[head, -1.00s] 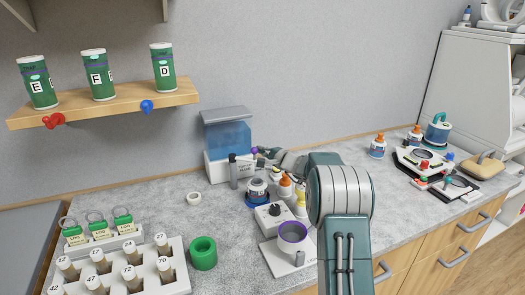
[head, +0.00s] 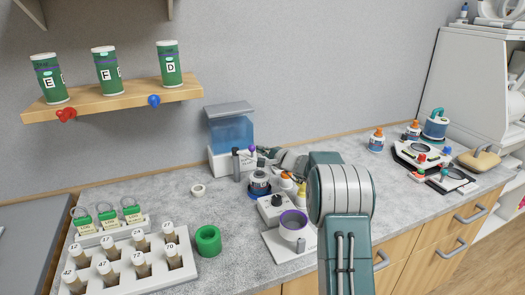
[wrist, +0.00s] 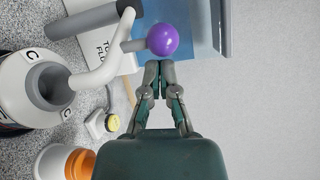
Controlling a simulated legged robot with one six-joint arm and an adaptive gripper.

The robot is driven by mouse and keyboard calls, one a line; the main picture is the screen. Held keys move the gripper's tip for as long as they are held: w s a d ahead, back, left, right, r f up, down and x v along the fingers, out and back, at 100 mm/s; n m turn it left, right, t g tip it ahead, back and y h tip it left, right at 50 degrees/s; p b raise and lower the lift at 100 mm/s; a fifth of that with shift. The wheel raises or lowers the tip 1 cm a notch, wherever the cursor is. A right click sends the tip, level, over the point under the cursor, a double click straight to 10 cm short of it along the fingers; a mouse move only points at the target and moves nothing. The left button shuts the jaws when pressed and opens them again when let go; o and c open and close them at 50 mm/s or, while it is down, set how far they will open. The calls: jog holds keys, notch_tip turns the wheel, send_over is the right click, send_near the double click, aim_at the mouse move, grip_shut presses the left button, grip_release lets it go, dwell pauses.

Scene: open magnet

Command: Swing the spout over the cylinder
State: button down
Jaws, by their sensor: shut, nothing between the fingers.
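The spout (wrist: 104,62) is a pale bent pipe running from a dark grey post (wrist: 90,20) in the wrist view. Its lower end lies at or over the mouth of a round vessel marked C (wrist: 20,92), apparently the cylinder; I cannot tell if they touch. A purple ball knob (wrist: 162,40) sits on a short rod from the spout. In the head view the knob (head: 252,149) and post (head: 236,165) show small beside the vessel (head: 259,184). My gripper (wrist: 158,66) is shut and empty, its tips close to the knob; contact is unclear.
A blue water tank (head: 230,132) stands behind the post. An orange-capped bottle (wrist: 65,162) is close by. A plate with a purple-rimmed cup (head: 293,222), a green ring (head: 207,240) and a vial rack (head: 130,262) occupy the front counter.

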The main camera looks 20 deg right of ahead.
jog(key=f+v, duration=0.1)
jog(key=v, duration=1.1)
jog(key=s+a+r+n+g+y, duration=0.1)
jog(key=s+a+r+n+g, duration=0.3)
jog(key=s+a, duration=0.55)
jog(key=s+a+r+n+g+y, duration=0.15)
jog(key=s+a+n+g, duration=0.45)
jog(key=a, duration=0.7)
jog(key=s+f+n+h, duration=0.1)
jog(key=s+n+h, duration=0.4)
jog(key=s, duration=1.8)
jog(key=h, duration=0.4)
jog(key=shift+d+f+n, duration=0.2)
jog(key=shift+f+n, duration=0.15)
jog(key=shift+n, duration=0.05)
